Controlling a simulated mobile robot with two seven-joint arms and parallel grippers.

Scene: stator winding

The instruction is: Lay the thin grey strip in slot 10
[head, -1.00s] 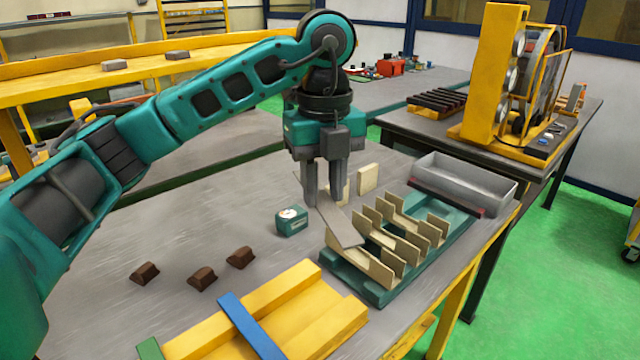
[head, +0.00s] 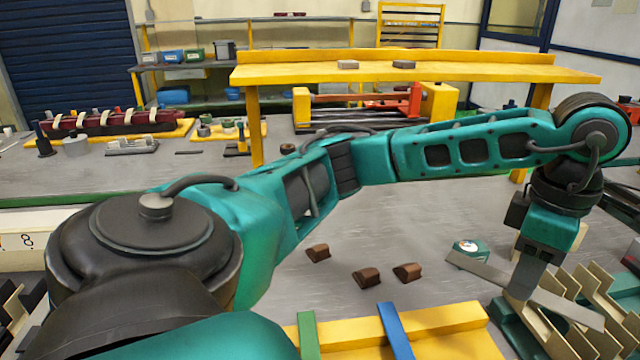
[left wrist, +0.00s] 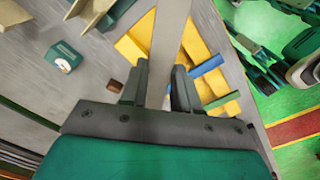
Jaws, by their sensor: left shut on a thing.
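My left gripper (head: 522,288) is at the right of the head view, shut on the thin grey strip (head: 575,312). The strip extends past both sides of the fingers, tilted down to the right in the picture, in front of the green rack with cream plates (head: 560,285). In the left wrist view the strip (left wrist: 170,40) runs up from between the fingers (left wrist: 160,85). At the left edge of the head view a white panel (head: 28,245) bears a mark like an 8. No slot marked 10 can be made out. My right gripper is not in view.
Several brown blocks (head: 367,277) lie on the grey table. A teal box (head: 468,248) stands near the strip's left end. A yellow fixture (head: 440,322) with a blue bar (head: 395,330) and a green bar (head: 308,335) is at the front. The table middle is otherwise clear.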

